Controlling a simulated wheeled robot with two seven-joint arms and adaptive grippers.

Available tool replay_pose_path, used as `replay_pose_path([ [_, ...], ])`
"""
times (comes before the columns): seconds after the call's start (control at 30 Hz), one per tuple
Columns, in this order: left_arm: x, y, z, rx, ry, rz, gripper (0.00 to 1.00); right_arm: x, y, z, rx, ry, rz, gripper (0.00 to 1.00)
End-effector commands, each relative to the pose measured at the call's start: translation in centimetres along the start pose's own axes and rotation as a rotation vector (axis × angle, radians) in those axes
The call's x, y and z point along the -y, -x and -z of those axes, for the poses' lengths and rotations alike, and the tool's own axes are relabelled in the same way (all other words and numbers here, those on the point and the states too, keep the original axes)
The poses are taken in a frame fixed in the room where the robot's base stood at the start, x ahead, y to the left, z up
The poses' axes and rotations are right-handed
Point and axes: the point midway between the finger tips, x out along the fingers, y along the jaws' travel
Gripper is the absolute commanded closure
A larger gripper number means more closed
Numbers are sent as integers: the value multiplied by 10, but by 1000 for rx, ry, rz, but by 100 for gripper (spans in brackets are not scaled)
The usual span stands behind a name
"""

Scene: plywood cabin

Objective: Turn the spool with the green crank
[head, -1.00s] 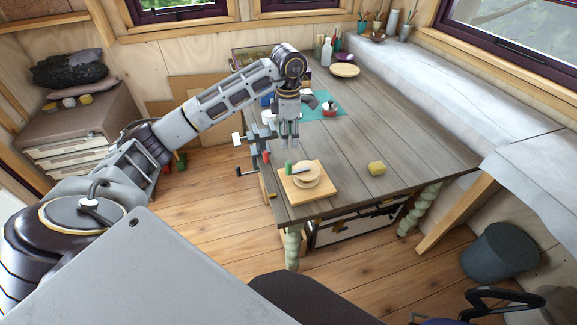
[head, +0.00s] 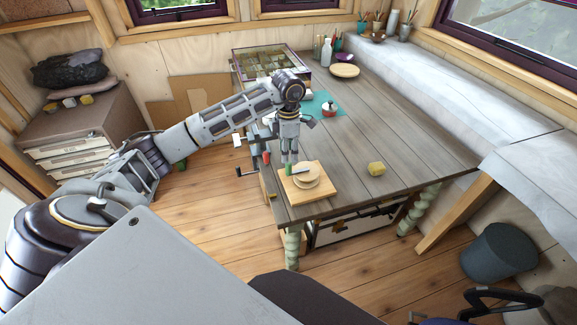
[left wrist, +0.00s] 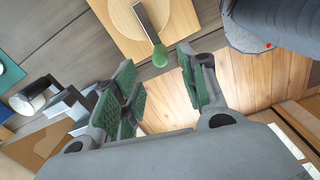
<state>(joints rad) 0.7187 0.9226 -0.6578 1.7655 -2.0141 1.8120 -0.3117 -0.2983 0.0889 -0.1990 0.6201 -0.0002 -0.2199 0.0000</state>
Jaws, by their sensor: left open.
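The wooden spool (head: 308,178) sits on a light square board (head: 322,191) at the near left corner of the table. Its crank is a flat metal bar with a green handle (head: 288,170) at the spool's left side. My left gripper (head: 289,159) points down just above the handle. In the wrist view its open green-padded fingers (left wrist: 156,66) lie either side of the handle; I cannot tell whether they touch it. My right gripper is not seen.
A clamp with a crank arm (head: 247,172) hangs at the table's left edge. The table's middle is clear.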

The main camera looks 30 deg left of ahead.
Motion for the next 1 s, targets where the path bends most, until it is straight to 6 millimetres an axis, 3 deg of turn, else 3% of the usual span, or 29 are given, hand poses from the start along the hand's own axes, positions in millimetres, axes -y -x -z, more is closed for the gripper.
replay_pose_path([
  [0.5, 1, -64, 0, -1, -1, 2, 58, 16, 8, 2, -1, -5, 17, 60],
  [0.7, 1, -76, 0, -1, -1, 2, 58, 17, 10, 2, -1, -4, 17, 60],
  [1.0, 0, -79, 0, 0, -1, 1, 58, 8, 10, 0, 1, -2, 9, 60],
])
